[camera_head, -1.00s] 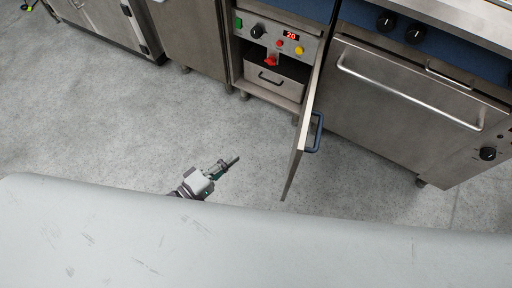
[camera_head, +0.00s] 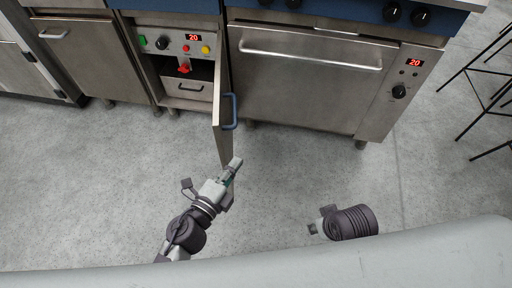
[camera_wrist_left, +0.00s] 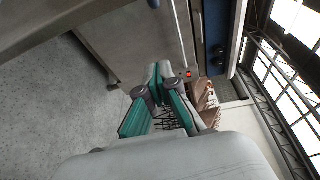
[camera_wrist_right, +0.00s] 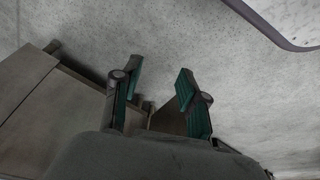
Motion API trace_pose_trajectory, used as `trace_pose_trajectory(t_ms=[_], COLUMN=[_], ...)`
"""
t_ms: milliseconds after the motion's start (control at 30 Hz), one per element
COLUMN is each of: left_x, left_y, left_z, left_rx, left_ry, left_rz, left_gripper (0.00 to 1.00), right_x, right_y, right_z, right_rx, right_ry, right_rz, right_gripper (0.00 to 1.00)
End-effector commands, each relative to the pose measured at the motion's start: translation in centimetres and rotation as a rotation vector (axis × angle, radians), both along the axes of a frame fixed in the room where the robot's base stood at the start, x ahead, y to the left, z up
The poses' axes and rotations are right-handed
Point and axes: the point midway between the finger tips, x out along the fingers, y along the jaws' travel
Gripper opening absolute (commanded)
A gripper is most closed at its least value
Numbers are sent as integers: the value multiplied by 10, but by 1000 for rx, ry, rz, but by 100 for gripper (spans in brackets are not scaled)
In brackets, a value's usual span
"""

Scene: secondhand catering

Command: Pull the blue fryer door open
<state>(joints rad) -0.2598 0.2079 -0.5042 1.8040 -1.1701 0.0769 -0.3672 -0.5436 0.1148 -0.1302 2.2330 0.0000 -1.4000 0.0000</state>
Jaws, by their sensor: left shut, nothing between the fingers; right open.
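The fryer door (camera_head: 221,112) stands swung wide open from the fryer cabinet, seen nearly edge-on in the head view, with a blue handle (camera_head: 231,111) on its outer face. Behind it the fryer's inside shows a drawer, a red valve handle (camera_head: 184,68) and a control panel. My left gripper (camera_head: 235,164) is shut and empty, close to the door's lower free corner; I cannot tell whether it touches. Its closed fingers show in the left wrist view (camera_wrist_left: 160,75). My right gripper (camera_head: 313,228) is over the floor, apart from the door; the right wrist view (camera_wrist_right: 157,75) shows it open and empty.
A steel oven (camera_head: 300,85) with a long bar handle stands right of the door. A steel cabinet (camera_head: 85,60) stands to the left. Dark stools (camera_head: 485,85) are at the far right. The grey floor (camera_head: 90,180) in front is clear.

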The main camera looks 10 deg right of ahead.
Motion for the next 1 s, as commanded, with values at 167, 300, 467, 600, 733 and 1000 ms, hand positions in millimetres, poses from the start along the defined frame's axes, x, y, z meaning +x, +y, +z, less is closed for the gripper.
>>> trace_pose_trajectory(t_ms=[167, 300, 467, 600, 733, 1000], left_x=[10, 24, 51, 76, 94, 99], left_y=[-1, -10, -28, -46, -50, -20], left_z=[1, 2, 0, -3, -4, 3], left_rx=[140, 142, 141, 139, 142, 140], left_ry=[-101, -105, -105, -102, -100, -99], left_rz=[19, 18, 18, 16, 18, 17], left_gripper=[0, 0, 0, 0, 0, 0], right_x=[-2, -1, 0, 0, -1, 2], right_y=[0, 0, 0, 0, 0, 1], right_z=[13, 9, 4, 4, 17, -8], right_rx=[1, 0, 0, 1, 2, 0], right_ry=[-7, -3, -2, -3, -13, 3], right_rz=[-1, 0, 0, 0, -1, 1], right_gripper=[43, 43, 43, 43, 43, 43])
